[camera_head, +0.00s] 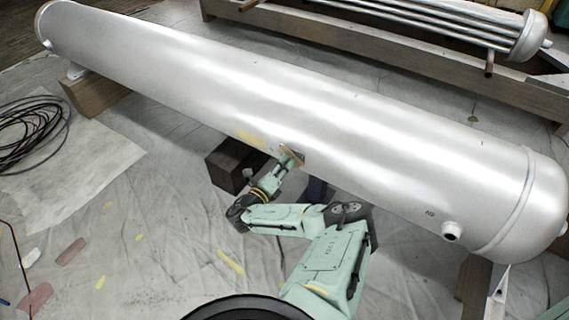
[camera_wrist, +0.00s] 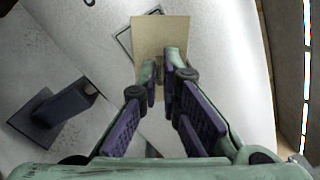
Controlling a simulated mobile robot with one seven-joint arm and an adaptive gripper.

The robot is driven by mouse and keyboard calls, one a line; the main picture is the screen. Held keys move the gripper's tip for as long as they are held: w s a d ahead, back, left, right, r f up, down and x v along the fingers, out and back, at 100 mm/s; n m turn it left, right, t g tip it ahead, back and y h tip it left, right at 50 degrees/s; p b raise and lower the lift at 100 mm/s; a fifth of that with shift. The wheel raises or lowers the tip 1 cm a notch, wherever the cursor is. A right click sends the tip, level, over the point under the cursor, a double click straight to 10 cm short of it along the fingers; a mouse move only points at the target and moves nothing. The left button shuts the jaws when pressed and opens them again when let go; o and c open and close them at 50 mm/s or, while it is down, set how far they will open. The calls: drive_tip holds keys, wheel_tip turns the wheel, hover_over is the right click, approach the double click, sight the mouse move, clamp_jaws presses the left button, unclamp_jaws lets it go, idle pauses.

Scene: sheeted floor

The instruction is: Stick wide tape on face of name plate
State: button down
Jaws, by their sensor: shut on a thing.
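My gripper (camera_wrist: 166,78) is shut on a tan rectangular piece of wide tape (camera_wrist: 160,33), pinching its lower part. The tape stands out past the fingertips over the silver vessel's side. I cannot tell whether the tape touches the plate.
The long silver vessel (camera_head: 330,110) lies across the view on wooden supports (camera_head: 88,95). A dark block (camera_head: 226,167) stands left of my arm. A coil of black cable (camera_head: 30,125) lies on the floor at left. A tube bundle (camera_head: 410,22) rests behind. Sheeted floor at front left is mostly open.

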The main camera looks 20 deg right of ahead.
drive_tip(key=shift+w+d, duration=0.25)
drive_tip(key=shift+d, duration=0.05)
idle(0.4)
drive_tip(key=c, duration=1.7)
unclamp_jaws()
drive_tip(key=v, duration=1.2)
